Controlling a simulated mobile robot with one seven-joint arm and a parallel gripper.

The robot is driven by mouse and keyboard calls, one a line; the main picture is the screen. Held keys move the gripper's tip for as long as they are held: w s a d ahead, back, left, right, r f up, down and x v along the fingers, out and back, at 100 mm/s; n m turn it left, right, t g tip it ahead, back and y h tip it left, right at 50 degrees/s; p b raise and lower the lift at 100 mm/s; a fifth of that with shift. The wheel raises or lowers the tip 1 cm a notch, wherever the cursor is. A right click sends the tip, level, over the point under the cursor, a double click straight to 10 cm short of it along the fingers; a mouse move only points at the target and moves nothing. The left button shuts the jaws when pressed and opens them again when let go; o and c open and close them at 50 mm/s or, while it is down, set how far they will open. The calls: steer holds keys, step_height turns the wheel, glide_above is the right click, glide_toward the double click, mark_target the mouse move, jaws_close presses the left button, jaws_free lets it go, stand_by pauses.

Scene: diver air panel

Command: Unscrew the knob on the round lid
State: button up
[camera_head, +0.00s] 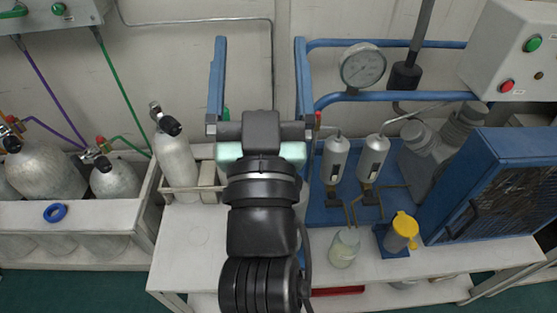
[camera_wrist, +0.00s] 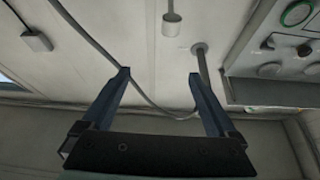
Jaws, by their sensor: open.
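My gripper (camera_head: 260,42) is raised in the middle of the head view. Its two blue fingers point up and away, spread wide, with nothing between them. The wrist view shows the open fingers (camera_wrist: 159,73) against a pale wall and ceiling area. I cannot pick out the round lid or its knob with certainty. A grey canister with a yellow top (camera_head: 404,225) stands on the bench to the right, well apart from my gripper. Two silver cylinders (camera_head: 335,160) (camera_head: 373,158) stand upright behind it. My arm hides part of the bench.
A clear jar (camera_head: 344,248) stands on the bench (camera_head: 195,240). A blue-framed machine (camera_head: 495,185) and a pressure gauge (camera_head: 363,67) are at right. A small gas cylinder (camera_head: 176,150) stands at left, near racked cylinders (camera_head: 45,170) and a blue ring (camera_head: 55,212). The bench's left front is clear.

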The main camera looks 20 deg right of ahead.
steer(key=s+d+f+g+b, duration=0.1)
steer(key=s+f+g, duration=0.25)
steer(key=f, duration=1.15)
steer(key=s+f+g+b, duration=0.15)
steer(key=s+f, duration=0.25)
steer(key=f, duration=1.1)
steer(key=p+x, duration=0.2)
steer(key=x, duration=1.1)
steer(key=shift+w+d+f, duration=0.2)
steer(key=shift+f, duration=0.05)
steer(key=shift+r+p, duration=0.1)
steer(key=shift+p, duration=0.2)
steer(key=c, duration=1.4)
